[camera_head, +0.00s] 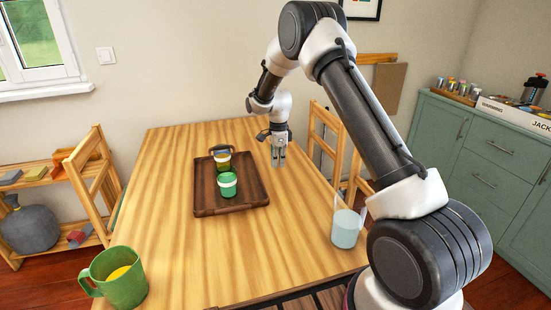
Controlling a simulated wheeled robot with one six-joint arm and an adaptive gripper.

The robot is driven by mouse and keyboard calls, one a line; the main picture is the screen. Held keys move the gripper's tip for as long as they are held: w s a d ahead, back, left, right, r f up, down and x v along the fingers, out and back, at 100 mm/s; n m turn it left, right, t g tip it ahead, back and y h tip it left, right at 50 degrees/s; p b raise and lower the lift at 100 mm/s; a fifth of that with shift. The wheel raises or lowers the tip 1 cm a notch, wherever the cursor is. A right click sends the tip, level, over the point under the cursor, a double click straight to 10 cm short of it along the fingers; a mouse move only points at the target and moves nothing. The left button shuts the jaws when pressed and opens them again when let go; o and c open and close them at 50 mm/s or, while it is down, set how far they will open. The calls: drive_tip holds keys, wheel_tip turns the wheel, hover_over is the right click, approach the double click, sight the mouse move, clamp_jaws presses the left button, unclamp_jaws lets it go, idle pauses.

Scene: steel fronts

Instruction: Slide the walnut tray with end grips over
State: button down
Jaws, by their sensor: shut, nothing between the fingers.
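The walnut tray (205,199) is dark brown and lies flat on the light wooden table (175,250), around the table's middle. My gripper (279,163) is shut and empty, pointing down just right of the tray's far right side. The picture does not clearly show whether it touches the tray or the table.
A green mug (122,282) with a yellow inside stands at the table's front left corner. Wooden chairs stand left and right of the table. The table is bare left of the tray.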

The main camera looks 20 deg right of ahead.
sight(268, 180)
wheel_tip(268, 180, down, 6)
drive_tip(key=shift+r, duration=0.1)
drive_tip(key=shift+w+a, duration=0.1)
drive_tip(key=shift+a, duration=1.85)
drive_tip(key=shift+w+a, duration=0.1)
drive_tip(key=a, duration=0.2)
drive_tip(key=shift+w+a, duration=0.1)
drive_tip(key=shift+a, duration=0.25)
drive_tip(key=shift+d, duration=0.1)
